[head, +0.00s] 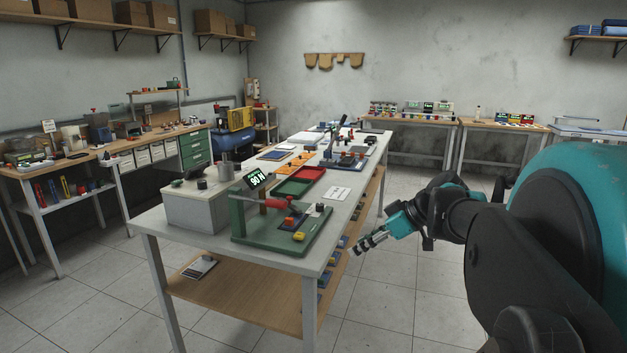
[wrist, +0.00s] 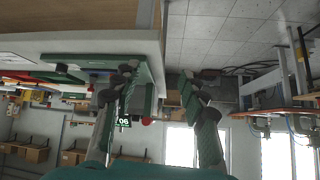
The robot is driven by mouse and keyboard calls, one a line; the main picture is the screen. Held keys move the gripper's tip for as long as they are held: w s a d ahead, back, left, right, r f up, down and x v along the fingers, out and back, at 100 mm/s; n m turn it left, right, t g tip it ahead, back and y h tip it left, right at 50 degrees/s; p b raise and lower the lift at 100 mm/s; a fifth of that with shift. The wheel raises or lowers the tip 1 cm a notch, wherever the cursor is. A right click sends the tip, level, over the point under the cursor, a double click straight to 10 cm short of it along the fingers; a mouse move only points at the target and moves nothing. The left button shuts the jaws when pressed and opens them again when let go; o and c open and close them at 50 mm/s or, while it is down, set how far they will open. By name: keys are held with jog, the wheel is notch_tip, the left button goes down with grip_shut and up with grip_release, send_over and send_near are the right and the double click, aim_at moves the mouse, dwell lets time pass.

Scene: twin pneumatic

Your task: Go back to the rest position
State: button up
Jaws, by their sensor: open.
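My gripper (head: 366,243) is beside the right edge of the long white table (head: 165,232), out over the tiled floor in the head view. It is clear of the table and holds nothing. In the wrist view its two fingers (wrist: 156,78) stand apart with an empty gap between them. My teal and black arm reaches in from the right of the head view. The wrist view looks upside down.
On the table's near end are a green fixture (head: 265,238) with a red-handled clamp, a lit display (head: 257,179) and a grey box (head: 195,208). Red and green trays (head: 306,173) lie behind. A wooden lower shelf (head: 235,285) holds small parts. The floor at right is free.

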jog(key=s+d+f+m+h, duration=0.2)
jog(key=s+f+m, duration=0.1)
jog(key=f, duration=0.3)
jog(key=s+d+f+m+h, duration=0.2)
jog(key=s+f+m+h, duration=0.1)
jog(key=f, duration=0.4)
jog(key=s+d+f+m+h, duration=0.2)
jog(key=s+f+m+h, duration=0.1)
jog(key=f+m, duration=0.2)
jog(key=shift+s+d+f, duration=0.15)
jog(key=shift+d+f, duration=0.1)
jog(key=shift+f, duration=0.85)
dwell(5.1)
